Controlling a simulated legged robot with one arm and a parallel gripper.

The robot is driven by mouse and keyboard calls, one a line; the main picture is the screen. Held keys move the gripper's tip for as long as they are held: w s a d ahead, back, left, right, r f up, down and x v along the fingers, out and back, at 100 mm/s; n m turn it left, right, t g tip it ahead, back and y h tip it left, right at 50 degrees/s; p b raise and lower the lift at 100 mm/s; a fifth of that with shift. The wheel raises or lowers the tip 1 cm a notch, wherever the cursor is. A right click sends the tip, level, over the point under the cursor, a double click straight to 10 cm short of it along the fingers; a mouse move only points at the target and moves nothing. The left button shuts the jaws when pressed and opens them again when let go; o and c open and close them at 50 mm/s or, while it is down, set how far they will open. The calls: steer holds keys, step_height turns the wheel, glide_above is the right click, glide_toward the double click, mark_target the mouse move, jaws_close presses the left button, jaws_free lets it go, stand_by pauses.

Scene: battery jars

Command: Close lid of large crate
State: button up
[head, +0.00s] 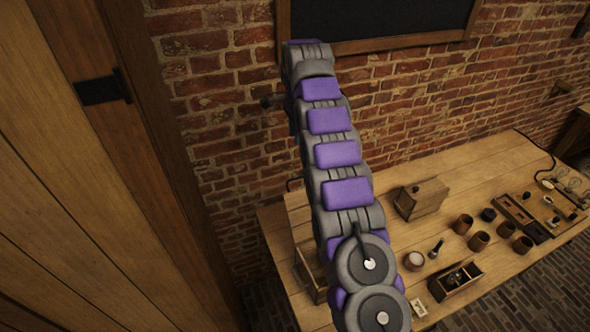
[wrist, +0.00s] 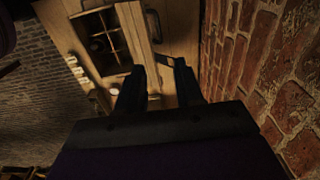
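A large wooden crate (head: 312,278) stands at the left end of the table in the head view, mostly hidden behind my arm. In the wrist view the crate (wrist: 118,68) is open, with dividers and dark compartments inside. A wooden panel, seemingly its raised lid (wrist: 153,24), stands along its right side; in the head view the lid (head: 298,212) shows partly beside my arm. My gripper (wrist: 160,66) has its two dark fingers spread with nothing visible between them. It is above the table, near the lid's edge; whether it touches cannot be told. The head view hides the fingers.
The table (head: 470,175) also holds a small closed wooden box (head: 422,198), several brown jars (head: 479,241), an open small box (head: 455,281) and a tray (head: 524,216). A brick wall (head: 215,130) runs close behind. A wooden door (head: 85,190) is at left.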

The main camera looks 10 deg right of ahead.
steer(key=f+b, duration=0.2)
steer(key=f, duration=0.3)
steer(key=f+b, duration=0.1)
steer(key=f, duration=0.5)
steer(key=f+b, duration=0.2)
steer(key=f, duration=0.4)
steer(key=shift+w+d+f+b, duration=0.2)
steer(key=shift+d+f+b, duration=0.05)
steer(key=shift+d+b, duration=0.05)
steer(key=shift+a, duration=0.2)
jaws_close()
stand_by(0.9)
